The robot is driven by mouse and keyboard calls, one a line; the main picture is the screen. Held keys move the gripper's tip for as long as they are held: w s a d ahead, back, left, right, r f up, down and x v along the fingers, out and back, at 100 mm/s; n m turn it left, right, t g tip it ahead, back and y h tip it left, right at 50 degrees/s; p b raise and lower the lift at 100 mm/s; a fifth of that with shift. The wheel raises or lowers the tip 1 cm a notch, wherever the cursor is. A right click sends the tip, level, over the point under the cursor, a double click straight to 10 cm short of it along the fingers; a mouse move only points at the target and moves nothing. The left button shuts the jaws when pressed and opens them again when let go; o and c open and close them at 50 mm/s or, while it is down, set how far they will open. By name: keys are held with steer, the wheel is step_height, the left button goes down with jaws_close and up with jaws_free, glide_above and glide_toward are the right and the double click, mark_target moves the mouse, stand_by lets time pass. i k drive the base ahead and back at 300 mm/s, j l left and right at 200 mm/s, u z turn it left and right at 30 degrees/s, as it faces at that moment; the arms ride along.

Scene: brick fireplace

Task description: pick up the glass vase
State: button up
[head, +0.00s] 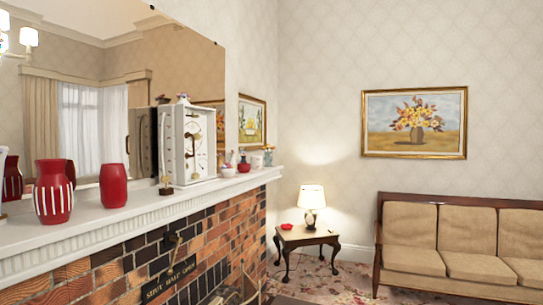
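On the white mantel at the left of the head view stand a red vase with white stripes (54,193) and, to its right, a plain dark red vase (113,186). Both are upright and apart from each other. Small vessels, one of them a small red vase (244,165), stand at the far end of the mantel. I cannot tell which of these is the glass vase. My gripper is not in view.
The mantel (150,215) tops a brick fireplace (215,240), with a large mirror behind. A white clock-like case (194,142) stands mid-mantel. A side table (307,238) holds a lamp (312,198) and a red dish (289,227). A sofa (460,240) stands right.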

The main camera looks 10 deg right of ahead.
mark_target(267, 158)
steer(key=i+z, duration=0.3)
steer(key=i, duration=1.55)
